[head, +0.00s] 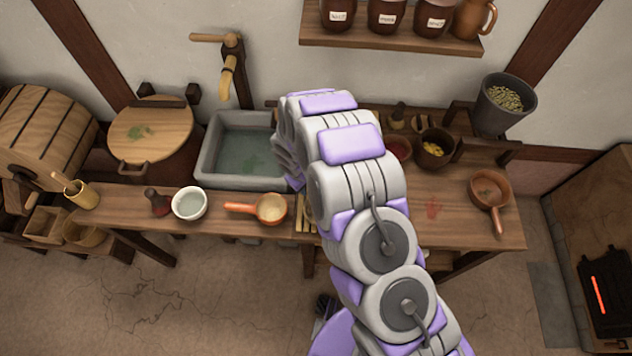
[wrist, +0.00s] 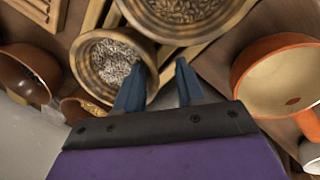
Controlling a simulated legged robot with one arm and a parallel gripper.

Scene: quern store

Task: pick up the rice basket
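In the wrist view, a round woven-looking basket (wrist: 79,62) holds pale, rice-like grains; it appears to be the rice basket. A second round patterned container (wrist: 205,32), with darker grains, is cut off by the top edge. In the head view my arm hides the gripper and the baskets.
An orange-handled pan (head: 270,208) and a white bowl (head: 189,203) stand left of my arm on the wooden counter (head: 455,222). A sink (head: 205,165) is behind them. A dark pot (head: 432,150) and a brown pan (head: 489,190) are to the right.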

